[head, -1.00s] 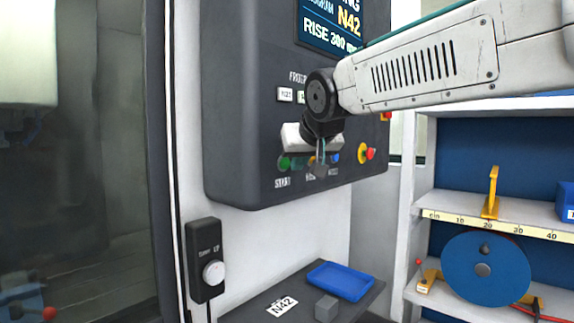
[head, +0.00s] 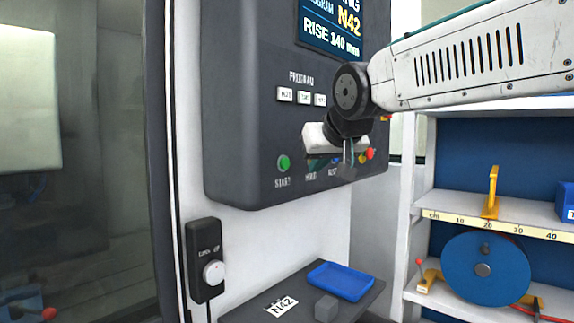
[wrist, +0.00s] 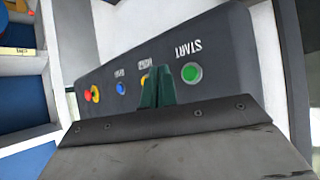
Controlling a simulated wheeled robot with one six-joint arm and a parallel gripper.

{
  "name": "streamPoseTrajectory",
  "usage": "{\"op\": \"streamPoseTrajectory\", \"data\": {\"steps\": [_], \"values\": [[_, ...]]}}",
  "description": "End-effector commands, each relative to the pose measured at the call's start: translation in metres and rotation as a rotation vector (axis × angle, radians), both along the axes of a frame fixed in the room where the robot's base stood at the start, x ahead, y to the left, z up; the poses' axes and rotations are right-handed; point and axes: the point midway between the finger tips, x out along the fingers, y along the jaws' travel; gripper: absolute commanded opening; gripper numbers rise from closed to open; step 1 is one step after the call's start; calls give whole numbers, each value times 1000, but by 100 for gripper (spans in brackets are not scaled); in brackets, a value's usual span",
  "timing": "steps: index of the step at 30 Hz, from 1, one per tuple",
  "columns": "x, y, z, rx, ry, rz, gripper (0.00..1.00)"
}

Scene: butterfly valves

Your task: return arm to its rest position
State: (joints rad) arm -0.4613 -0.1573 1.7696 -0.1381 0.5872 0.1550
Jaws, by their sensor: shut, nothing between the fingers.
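My gripper (head: 348,170) hangs in front of the dark control panel (head: 240,120), at its lower right in the head view. In the wrist view the dark green fingertips (wrist: 157,88) are side by side before the panel's button row. The green START button (head: 284,163) shows clear of my gripper; it also shows in the wrist view (wrist: 191,72). My arm reaches in from the right edge. My gripper and wrist partly hide the other buttons.
The screen (head: 331,25) reads N42 and RISE 140 mm. A knob box (head: 205,260) is mounted below left. A blue tray (head: 341,281) and a grey block (head: 326,308) are on a ledge. Shelves (head: 480,205) with a blue disc (head: 485,269) stand right.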

Motion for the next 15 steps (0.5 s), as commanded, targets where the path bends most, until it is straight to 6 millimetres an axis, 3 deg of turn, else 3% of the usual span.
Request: {"op": "streamPoseTrajectory", "data": {"steps": [11,13,15], "values": [[0,0,-1,-5,3,2,0],[-4,-2,-8,-26,33,5,0],[-12,-6,-31,-59,93,6,0]]}}
